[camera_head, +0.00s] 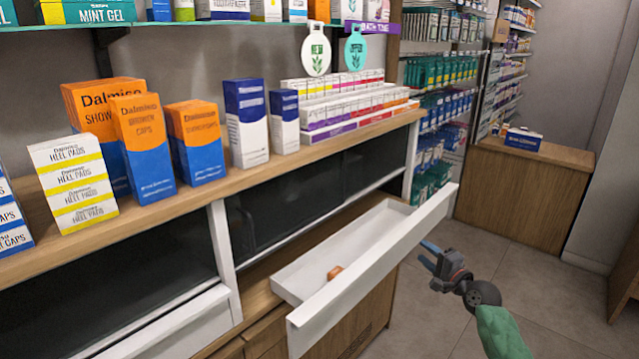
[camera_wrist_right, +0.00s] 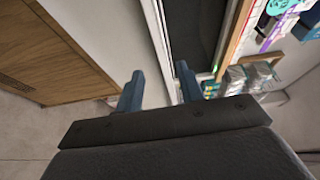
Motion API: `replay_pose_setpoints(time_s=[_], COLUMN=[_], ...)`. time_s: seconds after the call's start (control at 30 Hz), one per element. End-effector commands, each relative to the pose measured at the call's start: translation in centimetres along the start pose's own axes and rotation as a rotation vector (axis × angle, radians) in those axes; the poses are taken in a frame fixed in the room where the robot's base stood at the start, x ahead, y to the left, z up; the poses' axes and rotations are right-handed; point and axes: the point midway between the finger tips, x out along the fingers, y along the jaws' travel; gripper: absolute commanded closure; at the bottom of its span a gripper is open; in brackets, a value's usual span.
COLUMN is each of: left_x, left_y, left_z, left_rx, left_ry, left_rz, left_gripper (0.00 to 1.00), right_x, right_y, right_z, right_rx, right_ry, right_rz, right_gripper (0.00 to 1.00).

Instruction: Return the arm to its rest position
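My right gripper (camera_head: 428,254) is beside the front panel of an open white drawer (camera_head: 400,262), on its right side, over the floor. Its two blue fingers stand apart with nothing between them; in the right wrist view the gripper (camera_wrist_right: 157,84) also shows open and empty. A gap seems to separate the fingers from the drawer panel. My right arm comes in from the lower right, with a green sleeve-like link. My left arm and gripper are not in view.
A small orange item (camera_head: 334,272) lies in the drawer. The wooden counter (camera_head: 222,181) carries several boxes, including orange and blue ones (camera_head: 143,149). A wooden desk (camera_head: 520,193) stands at the back right. The tiled floor (camera_head: 540,300) right of my arm is clear.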

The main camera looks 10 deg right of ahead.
Motion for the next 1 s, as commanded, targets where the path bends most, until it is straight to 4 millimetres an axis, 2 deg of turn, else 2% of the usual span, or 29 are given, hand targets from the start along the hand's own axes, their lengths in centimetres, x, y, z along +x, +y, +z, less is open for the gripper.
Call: replay_pose_setpoints(time_s=[0.17,0.27,0.37,0.43,0.47,0.53,0.67,0.8,0.87,1.0], left_x=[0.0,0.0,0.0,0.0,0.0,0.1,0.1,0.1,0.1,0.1], left_y=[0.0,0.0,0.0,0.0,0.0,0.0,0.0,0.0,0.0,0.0], left_z=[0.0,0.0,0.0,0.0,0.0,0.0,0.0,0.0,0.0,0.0], left_rx=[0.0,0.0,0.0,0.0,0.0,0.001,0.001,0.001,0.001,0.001], left_ry=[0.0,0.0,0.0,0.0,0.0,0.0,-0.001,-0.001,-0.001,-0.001], left_rz=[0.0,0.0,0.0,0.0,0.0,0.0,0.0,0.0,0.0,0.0], left_gripper=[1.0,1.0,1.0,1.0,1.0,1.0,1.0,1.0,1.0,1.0], right_x=[0.0,0.0,0.0,0.1,0.1,0.3,-0.2,-2.2,-3.2,-6.4], right_y=[0.3,1.0,3.1,5.6,6.9,11.0,19.0,27.3,30.7,38.1], right_z=[0.1,0.1,-0.9,-1.8,-2.2,-2.7,-2.1,-0.2,0.9,4.0], right_rx=[-0.125,-0.283,-0.484,-0.64,-0.711,-0.88,-1.11,-1.26,-1.306,-1.381], right_ry=[-0.007,-0.011,-0.007,-0.011,-0.016,-0.045,-0.133,-0.248,-0.3,-0.424], right_rz=[0.013,0.05,0.124,0.201,0.239,0.345,0.522,0.675,0.729,0.84], right_gripper=[0.62,0.62,0.62,0.62,0.62,0.62,0.62,0.62,0.62,0.62])
